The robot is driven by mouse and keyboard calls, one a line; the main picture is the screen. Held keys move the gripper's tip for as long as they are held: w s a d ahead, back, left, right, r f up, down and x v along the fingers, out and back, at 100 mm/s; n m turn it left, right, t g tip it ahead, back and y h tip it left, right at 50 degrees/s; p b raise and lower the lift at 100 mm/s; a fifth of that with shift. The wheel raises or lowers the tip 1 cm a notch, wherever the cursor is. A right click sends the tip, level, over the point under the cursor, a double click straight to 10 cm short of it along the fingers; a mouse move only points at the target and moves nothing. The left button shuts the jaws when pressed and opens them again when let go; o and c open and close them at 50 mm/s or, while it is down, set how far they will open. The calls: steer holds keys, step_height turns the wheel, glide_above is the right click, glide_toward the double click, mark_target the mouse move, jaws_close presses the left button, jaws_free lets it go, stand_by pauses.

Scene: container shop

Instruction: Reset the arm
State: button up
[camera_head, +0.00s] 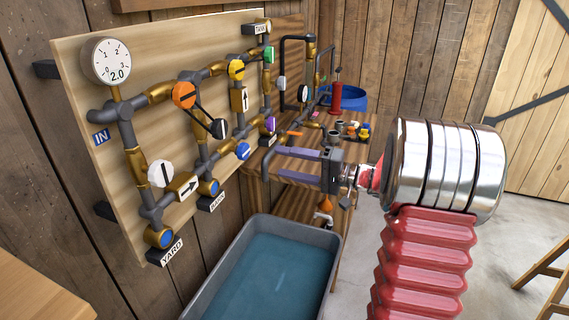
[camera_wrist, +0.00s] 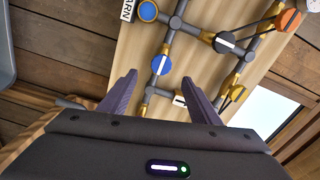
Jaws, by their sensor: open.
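My gripper (camera_head: 290,165) reaches left from the red and chrome arm in the head view, in front of the right part of the pipe board. Its two purple-grey fingers are apart with nothing between them. In the wrist view my gripper (camera_wrist: 160,100) also shows open, with the pipe board (camera_wrist: 130,65) beyond the fingers. The fingers seem clear of the board's valves. In the head view the arm's chrome section (camera_head: 450,165) sits at the right above the red ribbed part (camera_head: 425,260).
The pipe board (camera_head: 75,75) carries a gauge (camera_head: 112,60) reading about 2.0 and several coloured valves. A grey water trough (camera_head: 275,275) stands below. A wooden bench (camera_head: 290,150) holds small fittings, a red pump (camera_head: 335,97) and a blue tub (camera_head: 352,98).

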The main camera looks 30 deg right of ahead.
stand_by(0.4)
steer(key=s+a+f+m+g+h, duration=0.1)
steer(key=s+a+f+g+h, duration=0.1)
steer(key=s+a+f+g, duration=0.35)
steer(key=s+a+f+g+h, duration=0.3)
steer(key=s+f+g, duration=0.1)
steer(key=s+f, duration=0.4)
steer(key=s+a+r+n+g+h, duration=0.1)
steer(key=s+r+n+h, duration=0.15)
steer(key=s, duration=0.35)
steer(key=s+a+r+n+h, duration=0.1)
steer(key=s+a+h, duration=0.1)
steer(key=s+h, duration=0.3)
steer(key=s+a+r+n+t, duration=0.3)
steer(key=s+a+r+n, duration=0.1)
steer(key=a+r, duration=0.1)
steer(key=shift+s+a+r, duration=0.3)
steer(key=shift+a+r, duration=0.1)
steer(key=shift+r, duration=0.05)
steer(key=shift+n, duration=0.25)
steer(key=shift+c, duration=0.4)
stand_by(0.6)
